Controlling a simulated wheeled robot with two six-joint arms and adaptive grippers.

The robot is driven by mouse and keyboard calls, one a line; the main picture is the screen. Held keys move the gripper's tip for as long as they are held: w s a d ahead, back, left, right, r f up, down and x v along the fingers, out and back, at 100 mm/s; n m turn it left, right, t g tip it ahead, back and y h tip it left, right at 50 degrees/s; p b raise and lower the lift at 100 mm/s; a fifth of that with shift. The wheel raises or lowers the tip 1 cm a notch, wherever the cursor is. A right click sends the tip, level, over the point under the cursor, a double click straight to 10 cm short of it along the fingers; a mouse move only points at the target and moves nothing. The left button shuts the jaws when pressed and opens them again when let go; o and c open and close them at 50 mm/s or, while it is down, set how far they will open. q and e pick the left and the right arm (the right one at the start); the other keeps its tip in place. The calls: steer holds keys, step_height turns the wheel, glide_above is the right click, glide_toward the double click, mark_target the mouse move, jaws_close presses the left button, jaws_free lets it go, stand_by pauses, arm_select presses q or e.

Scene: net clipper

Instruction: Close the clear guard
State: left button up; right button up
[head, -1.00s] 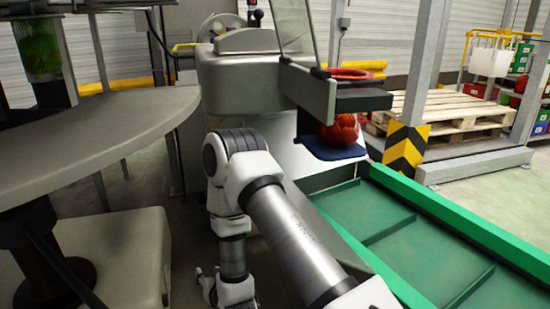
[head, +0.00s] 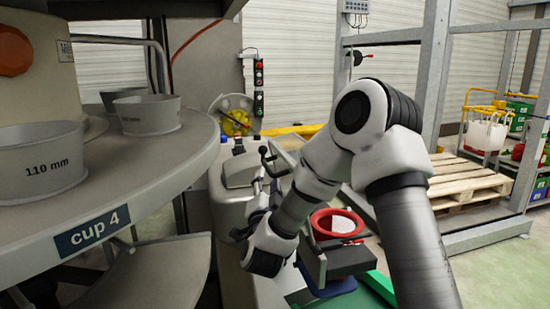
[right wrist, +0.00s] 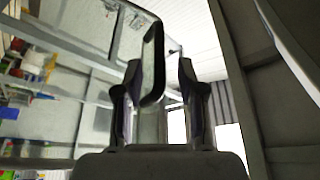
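The clear guard (right wrist: 98,28) is a see-through panel with a rounded edge across the upper left of the right wrist view. A dark-rimmed upright part (right wrist: 152,68), perhaps its edge or handle, stands between the fingers of my right gripper (right wrist: 158,82). The fingers are apart, with a gap on the right side; I cannot tell whether the left finger touches it. In the head view my right gripper (head: 266,158) points up beside the grey machine (head: 238,175), and my arm hides much of the guard area. My left gripper is not in view.
A red ring (head: 337,223) sits on the machine's front, right of my forearm. A round table (head: 150,185) with grey cups and a "cup 4" label fills the left. A metal post (head: 434,50) and a wooden pallet (head: 465,185) stand at right.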

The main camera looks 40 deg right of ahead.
mark_target(268, 166)
steer(key=p+x, duration=0.1)
steer(key=x, duration=0.4)
steer(key=shift+w+d, duration=0.25)
steer(key=shift+d, duration=0.1)
steer(key=shift+c, duration=0.2)
jaws_close()
steer(key=shift+a, duration=0.1)
